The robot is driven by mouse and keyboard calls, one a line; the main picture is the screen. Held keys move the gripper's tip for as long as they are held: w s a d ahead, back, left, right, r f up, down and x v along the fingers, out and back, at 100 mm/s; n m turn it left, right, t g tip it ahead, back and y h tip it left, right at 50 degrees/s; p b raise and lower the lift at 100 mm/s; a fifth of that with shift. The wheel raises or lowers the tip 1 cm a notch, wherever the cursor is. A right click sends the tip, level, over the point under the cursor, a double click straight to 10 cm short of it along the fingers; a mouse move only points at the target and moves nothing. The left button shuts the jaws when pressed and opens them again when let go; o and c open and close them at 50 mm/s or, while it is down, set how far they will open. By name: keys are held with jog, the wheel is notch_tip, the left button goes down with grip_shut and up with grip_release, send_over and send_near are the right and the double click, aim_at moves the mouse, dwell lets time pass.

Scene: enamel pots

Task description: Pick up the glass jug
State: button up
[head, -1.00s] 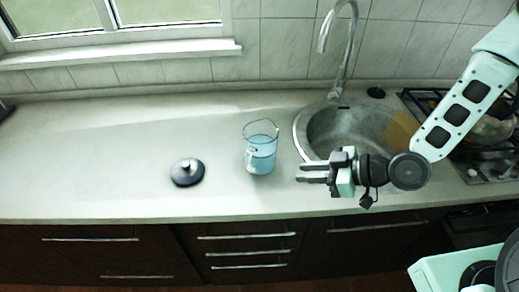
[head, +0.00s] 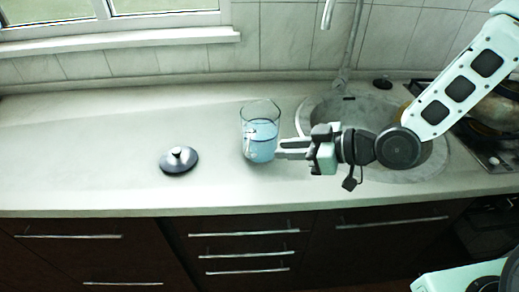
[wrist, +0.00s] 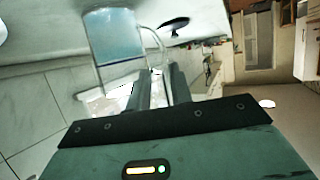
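The clear glass jug (head: 260,148) holds pale blue liquid and stands upright on the counter, left of the sink. My gripper (head: 280,150) is level with it, just to its right, with its fingers pointing left at the jug's side. In the wrist view the jug (wrist: 115,42) is beyond the fingertips, with its curved handle on the right. The two fingers of my gripper (wrist: 160,78) are apart with a gap between them, and nothing is held. I cannot tell whether a fingertip touches the glass.
A dark round lid with a pale knob (head: 178,162) lies on the counter left of the jug. The round sink (head: 318,112) and tap (head: 350,50) are behind my gripper. A hob (head: 490,150) is at the right.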

aim_at(246, 151)
jog(key=shift+b+x, duration=0.45)
jog(key=shift+x, duration=5.15)
jog(key=shift+s, duration=0.2)
grip_shut()
jog(key=shift+a, duration=0.1)
